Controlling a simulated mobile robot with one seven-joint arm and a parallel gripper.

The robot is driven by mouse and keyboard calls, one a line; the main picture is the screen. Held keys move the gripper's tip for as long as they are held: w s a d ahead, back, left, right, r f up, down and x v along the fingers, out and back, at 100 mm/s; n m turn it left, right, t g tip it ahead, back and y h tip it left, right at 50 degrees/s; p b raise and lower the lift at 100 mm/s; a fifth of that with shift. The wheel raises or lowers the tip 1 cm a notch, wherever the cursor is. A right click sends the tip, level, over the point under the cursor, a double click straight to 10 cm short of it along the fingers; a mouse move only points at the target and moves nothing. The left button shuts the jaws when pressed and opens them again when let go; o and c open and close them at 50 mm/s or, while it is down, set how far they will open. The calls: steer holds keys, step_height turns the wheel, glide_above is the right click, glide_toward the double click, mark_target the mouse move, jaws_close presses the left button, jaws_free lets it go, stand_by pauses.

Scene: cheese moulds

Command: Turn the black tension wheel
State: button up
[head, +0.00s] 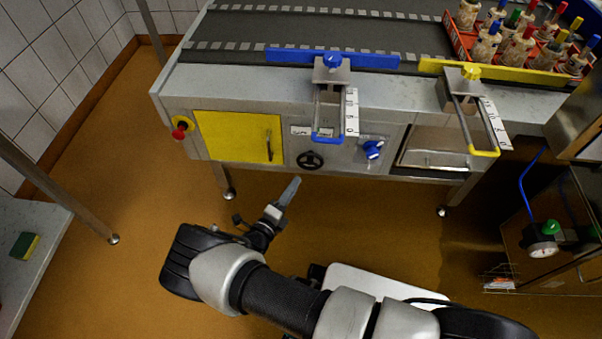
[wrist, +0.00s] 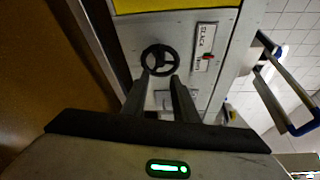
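The black tension wheel (head: 310,160) is a small spoked handwheel on the grey front panel of the conveyor machine, between the yellow door and the blue knob. In the wrist view the wheel (wrist: 160,60) is upper centre, just beyond my fingertips and roughly in line with the gap between them. My gripper (head: 294,183) is below and slightly left of the wheel in the head view. Its two dark fingers (wrist: 159,79) stand apart with nothing visible between them. The fingers appear short of the wheel; whether they touch its rim is hard to tell.
A yellow door (head: 235,137) and a red button (head: 180,132) are left of the wheel. A blue knob (head: 372,149) is right of it. A blue guide bracket (head: 328,137) juts out just above the wheel. The floor below is open.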

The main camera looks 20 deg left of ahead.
steer(key=s+a, duration=0.1)
steer(key=s, duration=0.7)
steer(key=shift+s+r+p, duration=0.15)
steer(key=shift+r+p, duration=0.2)
steer(key=shift+p, duration=0.05)
steer(key=shift+a, duration=0.1)
